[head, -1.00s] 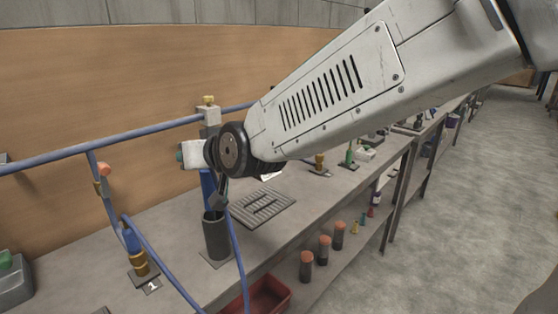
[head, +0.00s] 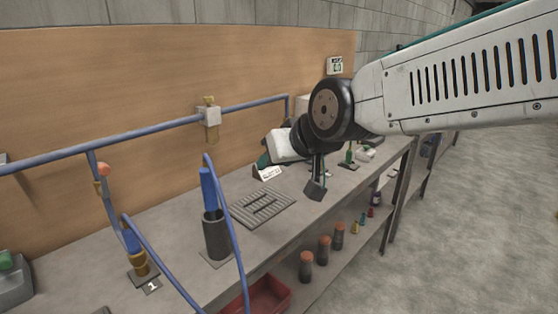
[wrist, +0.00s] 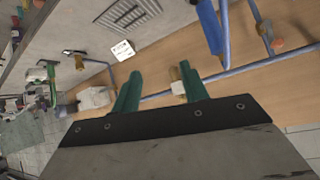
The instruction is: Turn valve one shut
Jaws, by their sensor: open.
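The station with a "1" label (head: 152,287) stands at the lower left in the head view. It has a brass fitting (head: 140,264) on its base and a blue pipe rising from it. An orange-red knob (head: 103,169) sits higher on that pipe and also shows at the right of the wrist view (wrist: 277,43). I cannot tell which part turns. My gripper (head: 263,162) is right of this station, above the bench and well apart from it. Its green fingers (wrist: 161,76) are spread and empty. A white block with brass (head: 209,118) on the wall pipe shows between and beyond them.
A dark cup (head: 215,238) holds a blue tube, with a thin blue hose looping beside it. A slotted grey plate (head: 263,207) lies on the bench. A red bin (head: 264,296) and several orange-capped bottles stand below. The wooden back wall (head: 140,80) limits the far side.

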